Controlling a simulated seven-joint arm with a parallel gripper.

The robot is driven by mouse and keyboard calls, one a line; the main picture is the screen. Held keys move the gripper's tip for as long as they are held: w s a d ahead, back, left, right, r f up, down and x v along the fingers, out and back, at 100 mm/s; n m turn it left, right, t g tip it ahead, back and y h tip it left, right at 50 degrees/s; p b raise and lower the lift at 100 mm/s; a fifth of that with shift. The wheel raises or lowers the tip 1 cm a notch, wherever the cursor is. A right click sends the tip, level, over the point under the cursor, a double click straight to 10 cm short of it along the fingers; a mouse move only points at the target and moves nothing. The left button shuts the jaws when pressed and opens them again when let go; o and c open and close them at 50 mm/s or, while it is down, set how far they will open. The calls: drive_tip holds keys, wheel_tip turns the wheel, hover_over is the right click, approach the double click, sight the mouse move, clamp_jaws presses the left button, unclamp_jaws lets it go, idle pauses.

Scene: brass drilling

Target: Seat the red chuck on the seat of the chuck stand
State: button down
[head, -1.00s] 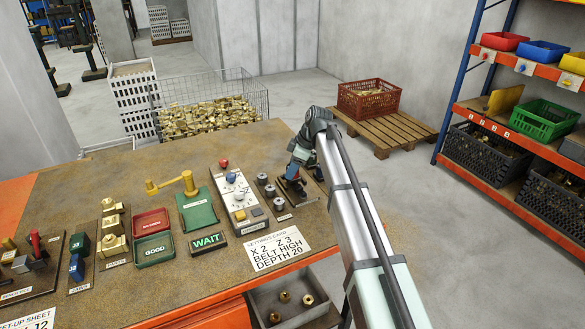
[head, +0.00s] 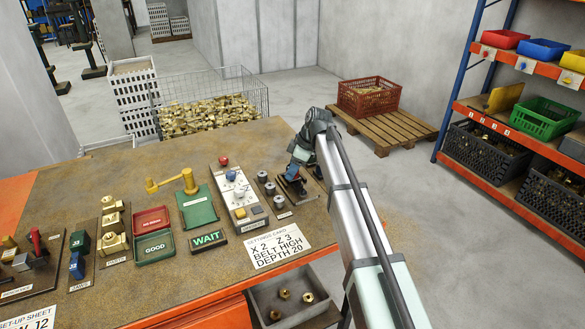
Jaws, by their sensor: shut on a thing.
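My gripper (head: 292,174) is at the right end of the bench, low over a small dark stand (head: 298,198), which I take to be the chuck stand. It is shut on a small piece, mostly hidden by the fingers and wrist; a little orange-red shows there, fitting the red chuck (head: 289,179). Some blue also shows close to the fingers. The seat is hidden, and I cannot tell whether the piece touches it.
Grey cylindrical pieces (head: 270,189) stand on a board just left of the gripper. Further left are a switch panel (head: 240,200), a green pad (head: 197,209) and the WAIT sign (head: 207,239). The settings card (head: 279,246) lies in front. Bare bench lies behind.

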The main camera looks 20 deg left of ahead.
drive_tip(key=shift+f, duration=0.1)
idle(0.3)
drive_tip(key=shift+c, duration=0.4)
unclamp_jaws()
drive_tip(key=shift+r, duration=0.2)
drive_tip(key=shift+r, duration=3.3)
